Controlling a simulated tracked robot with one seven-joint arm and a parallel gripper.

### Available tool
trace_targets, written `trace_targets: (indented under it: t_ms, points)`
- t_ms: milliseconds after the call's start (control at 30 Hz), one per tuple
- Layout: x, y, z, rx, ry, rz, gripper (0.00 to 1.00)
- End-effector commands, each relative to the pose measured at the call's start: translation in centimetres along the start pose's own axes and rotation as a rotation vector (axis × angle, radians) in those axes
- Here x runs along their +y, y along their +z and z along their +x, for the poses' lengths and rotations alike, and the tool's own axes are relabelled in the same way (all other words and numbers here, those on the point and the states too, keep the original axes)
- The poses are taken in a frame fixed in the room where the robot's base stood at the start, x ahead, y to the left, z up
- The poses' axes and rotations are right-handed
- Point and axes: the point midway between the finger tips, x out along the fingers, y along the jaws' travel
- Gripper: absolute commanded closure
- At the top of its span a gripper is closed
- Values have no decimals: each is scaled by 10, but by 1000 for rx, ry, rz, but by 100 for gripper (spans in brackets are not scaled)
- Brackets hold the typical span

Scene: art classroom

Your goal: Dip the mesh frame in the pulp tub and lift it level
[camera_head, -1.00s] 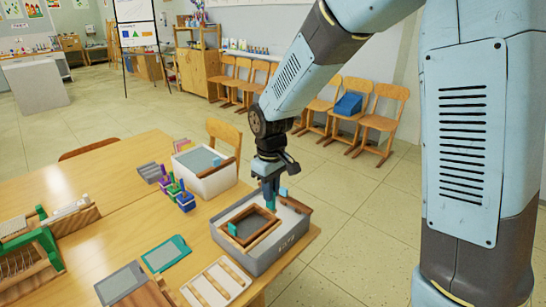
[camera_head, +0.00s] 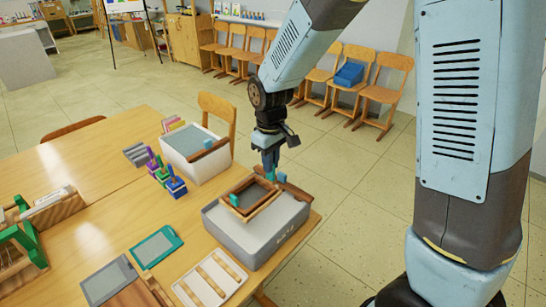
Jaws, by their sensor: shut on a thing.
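My gripper (camera_head: 270,170) points down and is shut on the far side of the mesh frame. The mesh frame (camera_head: 237,213) is a brown wooden rectangle with a dark mesh and small teal tabs. It looks close to level and appears to be above the pulp tub, over its far left part; the exact gap is hard to judge. The pulp tub (camera_head: 258,256) is a grey box with a label on its front, at the table's right edge. Pale pulp (camera_head: 265,228) shows in front of the frame. A brown bar (camera_head: 297,191) lies at the tub's far right rim.
A white tub (camera_head: 183,164) with a grey surface stands behind on the table (camera_head: 85,245). Coloured bottles (camera_head: 166,176), a teal-edged screen (camera_head: 157,246) and a slatted white rack (camera_head: 211,281) lie left and in front. Chairs (camera_head: 350,90) line the wall.

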Motion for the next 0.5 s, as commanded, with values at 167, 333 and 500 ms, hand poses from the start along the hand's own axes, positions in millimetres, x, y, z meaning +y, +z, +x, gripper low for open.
trace_targets:
  t_ms: [167,333,500]
  points:
    - [-1,0,11,-2,0,-1,100]
    - [-1,0,20,-2,-1,-2,100]
    - [-1,0,30,-1,0,-2,100]
